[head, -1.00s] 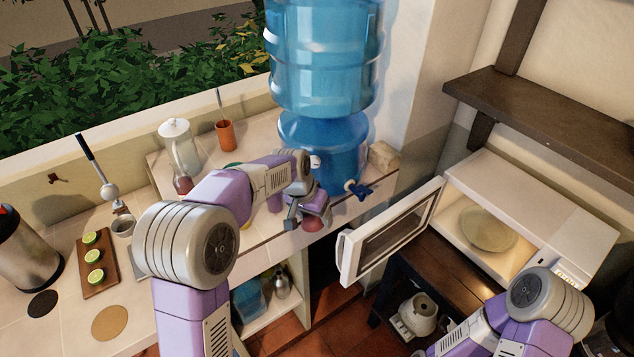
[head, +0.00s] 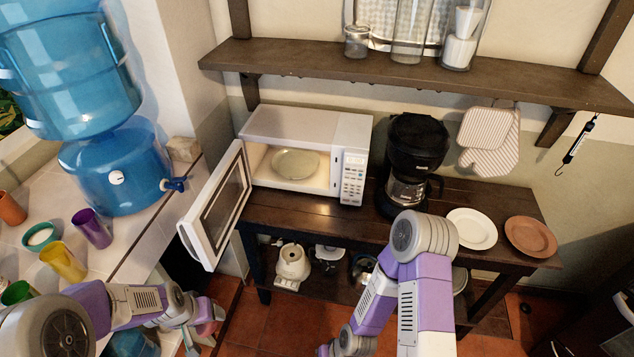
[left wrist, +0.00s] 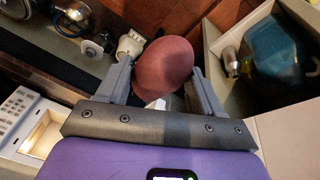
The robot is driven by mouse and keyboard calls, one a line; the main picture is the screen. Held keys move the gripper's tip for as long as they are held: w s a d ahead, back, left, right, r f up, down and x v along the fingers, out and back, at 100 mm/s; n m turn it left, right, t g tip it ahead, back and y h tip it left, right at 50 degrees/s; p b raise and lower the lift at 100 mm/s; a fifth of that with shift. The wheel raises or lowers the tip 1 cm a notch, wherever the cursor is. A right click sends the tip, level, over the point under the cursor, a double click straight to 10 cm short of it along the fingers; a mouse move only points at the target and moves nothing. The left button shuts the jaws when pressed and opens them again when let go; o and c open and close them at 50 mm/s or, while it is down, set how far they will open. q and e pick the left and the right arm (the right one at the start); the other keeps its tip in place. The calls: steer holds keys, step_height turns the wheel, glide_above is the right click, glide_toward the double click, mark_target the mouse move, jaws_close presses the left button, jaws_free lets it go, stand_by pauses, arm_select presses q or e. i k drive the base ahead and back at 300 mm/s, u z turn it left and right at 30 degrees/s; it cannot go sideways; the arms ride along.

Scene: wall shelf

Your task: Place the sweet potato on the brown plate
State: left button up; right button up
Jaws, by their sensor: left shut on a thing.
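The sweet potato (left wrist: 165,66), reddish-brown and rounded, is held between the two grey fingers of my left gripper (left wrist: 165,82). In the head view my left gripper (head: 207,326) is at the lower left, off the counter's front edge, with a bit of the sweet potato (head: 208,329) showing. The brown plate (head: 531,236) is empty and lies at the right end of the dark wooden table, far to the right of my left gripper. My right arm reaches down in front of the table; its fingers are out of frame.
A white plate (head: 471,229) lies just left of the brown one. A coffee maker (head: 412,165) and a microwave (head: 306,150) with its door (head: 215,205) swung open stand on the table (head: 300,213). Cups and a blue water dispenser (head: 120,170) stand on the left counter. A shelf (head: 400,78) hangs above.

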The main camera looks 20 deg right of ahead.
mark_target(527, 240)
steer(key=z, duration=0.3)
steer(key=k, duration=0.75)
steer(key=z, duration=1.5)
steer(key=i, duration=0.75)
steer(key=z, duration=0.9)
steer(key=i, duration=1.85)
steer(key=u, duration=0.75)
